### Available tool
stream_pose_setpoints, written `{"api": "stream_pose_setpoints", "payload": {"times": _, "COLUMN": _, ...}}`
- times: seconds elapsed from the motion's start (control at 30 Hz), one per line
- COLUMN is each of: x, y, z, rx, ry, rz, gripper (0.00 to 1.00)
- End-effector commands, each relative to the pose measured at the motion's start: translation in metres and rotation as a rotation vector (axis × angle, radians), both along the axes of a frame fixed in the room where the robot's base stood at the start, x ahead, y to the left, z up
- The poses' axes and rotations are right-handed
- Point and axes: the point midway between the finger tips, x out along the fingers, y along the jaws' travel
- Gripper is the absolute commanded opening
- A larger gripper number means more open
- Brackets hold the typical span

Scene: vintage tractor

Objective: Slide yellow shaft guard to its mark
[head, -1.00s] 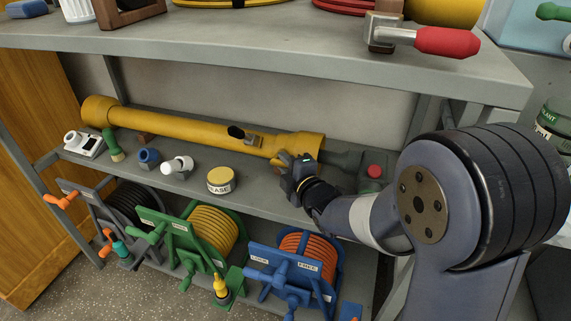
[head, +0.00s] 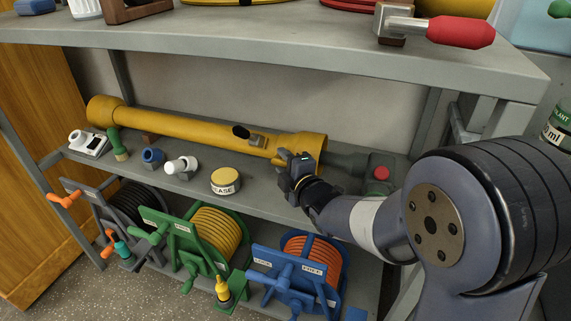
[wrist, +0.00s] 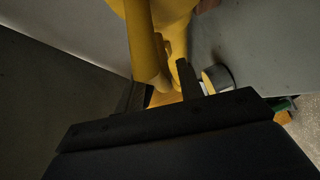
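The yellow shaft guard (head: 190,127) is a long tube lying along the middle shelf in the head view, with a flared collar at each end. A black-tipped lever and a small catch sit on top near its right end. My gripper (head: 284,157) is at the front of the right collar. In the wrist view, the guard (wrist: 147,40) runs up from my gripper (wrist: 166,92), and yellow material fills the space between the two dark fingers. Whether they press on it is unclear. A grey shaft (head: 344,160) extends right of the collar. I cannot make out a mark.
A grease tin (head: 226,182), a white fitting (head: 182,166) and a blue fitting (head: 152,157) stand in front of the guard. A red-button box (head: 379,178) is right of the shaft. The upper shelf (head: 290,50) overhangs. Several hose reels stand below.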

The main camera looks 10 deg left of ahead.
Motion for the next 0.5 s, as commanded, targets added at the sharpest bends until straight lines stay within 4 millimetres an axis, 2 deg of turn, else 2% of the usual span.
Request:
{"api": "stream_pose_setpoints", "payload": {"times": 0.33, "x": -0.002, "y": -0.003, "z": 0.001, "rx": -0.001, "ry": 0.001, "rz": -0.002, "gripper": 0.4}}
{"api": "stream_pose_setpoints", "payload": {"times": 0.5, "x": -0.018, "y": -0.015, "z": 0.005, "rx": 0.0, "ry": 0.001, "rz": -0.003, "gripper": 0.4}}
